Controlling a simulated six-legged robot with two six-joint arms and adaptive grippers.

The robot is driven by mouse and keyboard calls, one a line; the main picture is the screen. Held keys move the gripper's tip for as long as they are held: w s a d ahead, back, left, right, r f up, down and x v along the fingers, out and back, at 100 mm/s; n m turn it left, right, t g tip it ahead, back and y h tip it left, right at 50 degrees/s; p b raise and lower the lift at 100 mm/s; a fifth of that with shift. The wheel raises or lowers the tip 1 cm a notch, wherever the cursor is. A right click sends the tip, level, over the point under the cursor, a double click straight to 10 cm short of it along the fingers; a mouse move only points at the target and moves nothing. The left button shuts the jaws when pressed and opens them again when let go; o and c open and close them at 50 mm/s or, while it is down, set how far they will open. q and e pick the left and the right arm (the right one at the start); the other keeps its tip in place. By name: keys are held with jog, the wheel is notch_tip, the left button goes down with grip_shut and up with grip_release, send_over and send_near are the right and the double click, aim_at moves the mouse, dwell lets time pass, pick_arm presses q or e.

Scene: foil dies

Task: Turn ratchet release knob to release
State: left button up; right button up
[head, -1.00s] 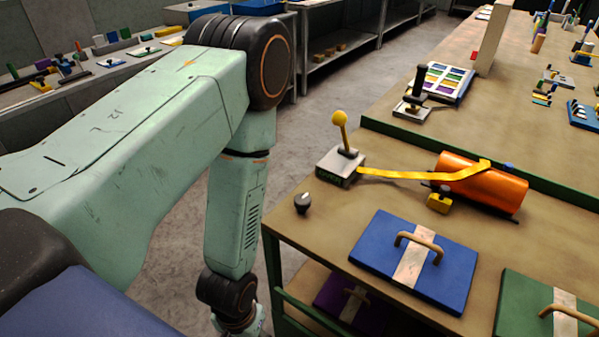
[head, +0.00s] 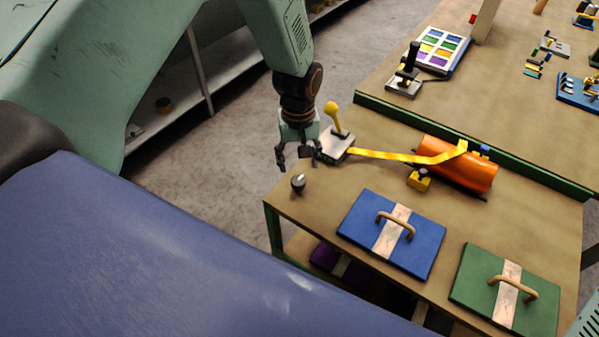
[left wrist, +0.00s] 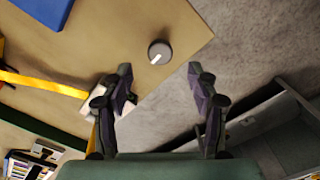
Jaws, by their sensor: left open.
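A small dark grey knob (head: 298,183) with a white pointer mark stands near the left corner of the bench. It also shows in the left wrist view (left wrist: 160,52), clear of both fingers. My left gripper (head: 299,161) is open and empty, just behind and above the knob in the head view. In the left wrist view, the gap between its fingertips (left wrist: 160,76) lines up with the knob. Behind the knob is a grey ratchet block (head: 335,146) with a yellow ball lever (head: 331,110). A yellow strap (head: 395,157) runs from it to an orange roll (head: 460,166). My right gripper is out of view.
A blue plate (head: 360,220) and a green plate (head: 475,285), both with handles, lie at the front of the bench. A green ledge (head: 480,150) runs along the back. A joystick (head: 405,75) stands beyond it. Open floor lies left of the bench.

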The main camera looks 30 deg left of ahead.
aim_at(298, 180)
pick_arm(q)
jog(key=shift+w+r, duration=0.15)
jog(key=shift+w, duration=0.2)
jog(key=f, duration=0.6)
jog(key=shift+a+f+p, duration=0.2)
jog(key=shift+f+p, duration=0.1)
jog(key=shift+p, duration=0.05)
jog(key=shift+d+f, duration=0.15)
jog(key=shift+f, duration=0.25)
jog(key=shift+s, duration=0.1)
jog(key=shift+a, duration=0.2)
jog(key=shift+d, duration=0.15)
jog(key=c, duration=1.1)
jog(key=shift+c, duration=0.3)
